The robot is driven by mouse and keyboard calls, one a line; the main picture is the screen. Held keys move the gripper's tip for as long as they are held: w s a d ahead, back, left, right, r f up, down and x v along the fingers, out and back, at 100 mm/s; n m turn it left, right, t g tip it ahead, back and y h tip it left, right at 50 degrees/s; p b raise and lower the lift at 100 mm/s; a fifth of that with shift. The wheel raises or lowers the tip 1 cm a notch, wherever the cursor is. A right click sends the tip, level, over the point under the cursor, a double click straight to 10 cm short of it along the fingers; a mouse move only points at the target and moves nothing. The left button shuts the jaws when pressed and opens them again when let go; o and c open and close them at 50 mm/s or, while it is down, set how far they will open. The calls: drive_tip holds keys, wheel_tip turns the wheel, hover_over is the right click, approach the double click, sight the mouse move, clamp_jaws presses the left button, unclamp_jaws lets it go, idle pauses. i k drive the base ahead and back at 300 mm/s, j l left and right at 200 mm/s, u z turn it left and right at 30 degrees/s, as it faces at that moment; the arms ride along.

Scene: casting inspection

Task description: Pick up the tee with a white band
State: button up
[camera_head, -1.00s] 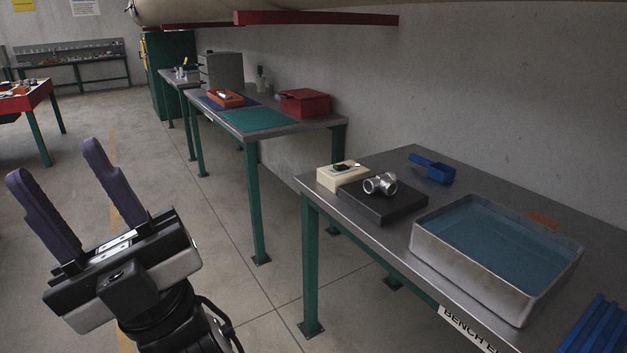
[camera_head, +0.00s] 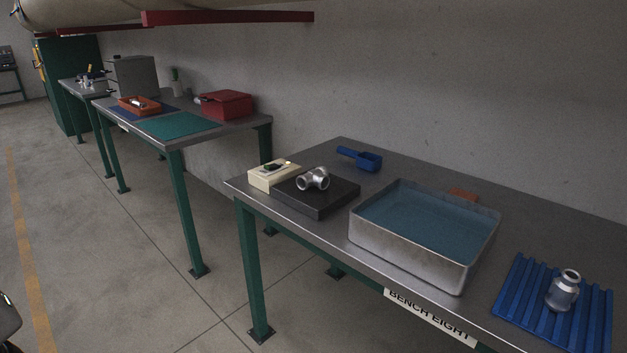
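A silver metal tee-shaped fitting (camera_head: 313,179) lies on a dark square plate (camera_head: 330,205) on the near bench; I cannot make out a white band on it. A second silver fitting (camera_head: 563,290) stands upright on a blue ribbed mat (camera_head: 511,300) at the right of the same bench; its type and any band are unclear. My gripper is out of the picture; only a small dark piece shows at the lower left edge.
Another bench with a red box (camera_head: 226,105) stands behind. Floor at left is clear.

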sight(319, 178)
drive_tip(key=j+z, duration=0.1)
drive_tip(key=z, duration=0.4)
drive_tip(key=i+j+z, duration=0.1)
drive_tip(key=z, duration=0.4)
drive_tip(key=j+z, duration=0.2)
drive_tip(key=z, duration=0.3)
drive_tip(key=j+z, duration=0.35)
drive_tip(key=j, duration=0.15)
drive_tip(key=j+z, duration=0.35)
drive_tip(key=k+j+z, duration=0.1)
drive_tip(key=j, duration=0.25)
drive_tip(key=k+j, duration=0.15)
drive_tip(key=j, duration=0.25)
drive_tip(key=k+j+z, duration=0.15)
drive_tip(key=j, duration=0.2)
drive_tip(key=k+j, duration=0.1)
drive_tip(key=j, duration=0.3)
drive_tip(key=k+j, duration=0.1)
drive_tip(key=j, duration=0.3)
drive_tip(key=k+j, duration=0.1)
drive_tip(key=j, duration=0.3)
